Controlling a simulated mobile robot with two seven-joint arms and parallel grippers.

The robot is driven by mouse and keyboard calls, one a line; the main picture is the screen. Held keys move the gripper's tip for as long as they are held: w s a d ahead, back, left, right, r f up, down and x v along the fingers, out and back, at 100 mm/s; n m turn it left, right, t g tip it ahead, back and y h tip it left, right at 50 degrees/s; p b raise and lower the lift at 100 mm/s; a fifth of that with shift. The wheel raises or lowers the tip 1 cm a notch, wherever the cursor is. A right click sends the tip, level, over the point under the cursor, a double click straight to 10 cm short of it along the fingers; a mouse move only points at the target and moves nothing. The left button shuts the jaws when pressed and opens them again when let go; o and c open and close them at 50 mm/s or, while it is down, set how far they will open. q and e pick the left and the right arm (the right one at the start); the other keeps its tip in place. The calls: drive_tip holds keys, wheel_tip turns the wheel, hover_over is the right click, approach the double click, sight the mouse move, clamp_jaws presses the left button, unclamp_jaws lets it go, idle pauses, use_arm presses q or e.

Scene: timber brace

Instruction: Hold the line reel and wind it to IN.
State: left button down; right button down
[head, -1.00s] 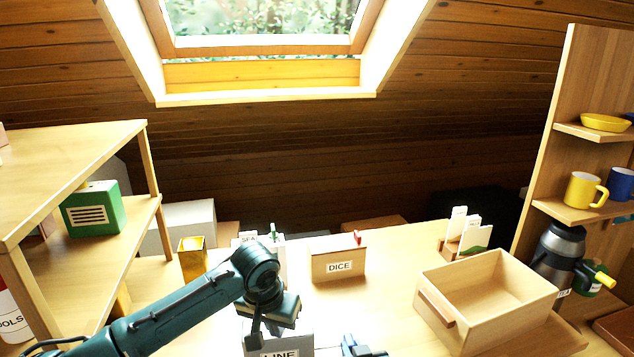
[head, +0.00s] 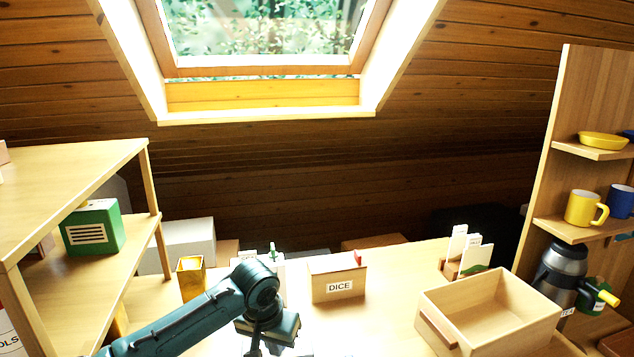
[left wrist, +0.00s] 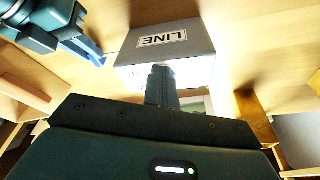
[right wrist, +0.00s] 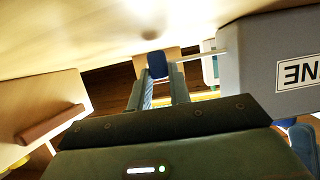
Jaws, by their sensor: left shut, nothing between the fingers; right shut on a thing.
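The line reel is a grey box labelled LINE (left wrist: 165,48); it also shows at the right of the right wrist view (right wrist: 258,65). In the head view my left arm and the bottom edge hide most of it. My left gripper (left wrist: 160,72) is shut and empty, its fingertips close against or just in front of the box; contact is unclear. My right gripper (right wrist: 158,80) is shut on a dark blue crank knob (right wrist: 157,63), beside the box. A thin pale rod (right wrist: 203,54) sticks out of the box towards the knob. No IN mark is readable.
A DICE box (head: 338,286) and a yellow container (head: 191,280) stand behind my left arm. An open wooden bin (head: 450,330) stands at right, near a flask (head: 560,275). Shelves flank the table. Table between DICE box and bin is clear.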

use_arm(q)
drive_tip(key=shift+a, duration=0.25)
drive_tip(key=shift+w+a, duration=0.1)
drive_tip(key=shift+a, duration=0.3)
drive_tip(key=shift+w+a, duration=0.2)
drive_tip(key=shift+a, duration=0.1)
idle(0.4)
drive_tip(key=shift+s+a, duration=0.1)
drive_tip(key=shift+a, duration=0.05)
drive_tip(key=shift+s+a, duration=0.1)
drive_tip(key=shift+s, duration=0.1)
drive_tip(key=shift+w+d+v, duration=0.1)
drive_tip(key=shift+w+v, duration=0.1)
drive_tip(key=shift+v, duration=0.75)
drive_tip(key=shift+w+d+v, duration=0.1)
drive_tip(key=shift+w+v, duration=0.15)
drive_tip(key=shift+v, duration=0.75)
drive_tip(key=shift+w+v, duration=0.2)
drive_tip(key=shift+v, duration=0.75)
drive_tip(key=shift+r, duration=0.25)
